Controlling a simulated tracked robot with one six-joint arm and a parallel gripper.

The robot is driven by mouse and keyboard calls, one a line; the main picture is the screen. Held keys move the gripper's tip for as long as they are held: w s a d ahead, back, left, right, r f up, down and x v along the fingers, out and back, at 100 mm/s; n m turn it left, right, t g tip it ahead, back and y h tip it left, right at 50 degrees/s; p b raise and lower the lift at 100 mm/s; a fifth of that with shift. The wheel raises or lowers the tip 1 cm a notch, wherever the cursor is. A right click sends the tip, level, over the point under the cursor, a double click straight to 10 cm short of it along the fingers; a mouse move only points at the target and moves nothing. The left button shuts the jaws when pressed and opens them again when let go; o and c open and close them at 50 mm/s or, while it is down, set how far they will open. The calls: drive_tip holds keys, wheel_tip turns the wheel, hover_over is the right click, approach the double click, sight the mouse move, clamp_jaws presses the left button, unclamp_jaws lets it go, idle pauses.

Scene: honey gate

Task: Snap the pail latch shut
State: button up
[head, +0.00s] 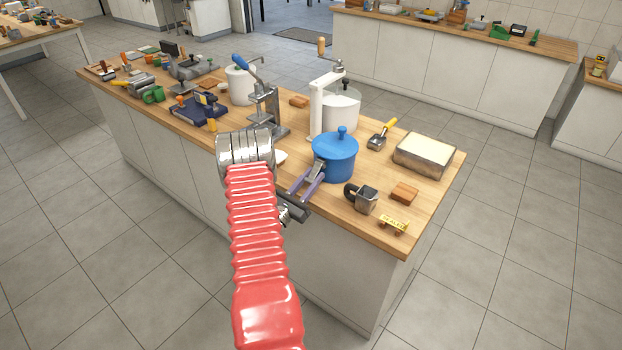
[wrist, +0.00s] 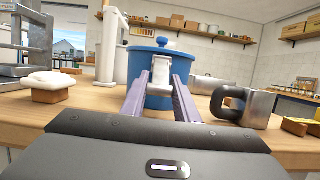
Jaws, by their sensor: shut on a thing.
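The blue pail (head: 336,161) with a round-knobbed lid stands upright near the front edge of the wooden counter. It is also in the middle of the wrist view (wrist: 147,96). The pale metal pail latch (wrist: 161,72) is on the side of the pail facing me. My gripper (head: 315,174) reaches in from the front left, its two purple fingers pointing at the pail. In the wrist view the fingers (wrist: 160,88) are on either side of the latch and shut on it.
A metal mug (head: 366,201) stands close to the right of the pail, with a wooden block (head: 404,193) beyond it. A metal tray (head: 424,155) is at the back right. A white-framed press (head: 318,108) and a steel lever press (head: 265,108) stand behind and left.

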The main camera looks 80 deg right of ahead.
sight(313, 175)
drive_tip(key=shift+d+f+g+h, duration=0.15)
drive_tip(key=shift+f+g+h, duration=0.05)
drive_tip(key=shift+h, duration=0.35)
drive_tip(key=shift+d+f+g+h, duration=0.1)
drive_tip(key=shift+f+g+h, duration=0.1)
drive_tip(key=shift+h, duration=0.35)
drive_tip(key=o, duration=1)
drive_tip(key=shift+d, duration=0.1)
drive_tip(key=shift+c, duration=0.2)
drive_tip(key=shift+s+r, duration=0.1)
drive_tip(key=shift+r, duration=0.1)
drive_tip(key=shift+r, duration=4.8)
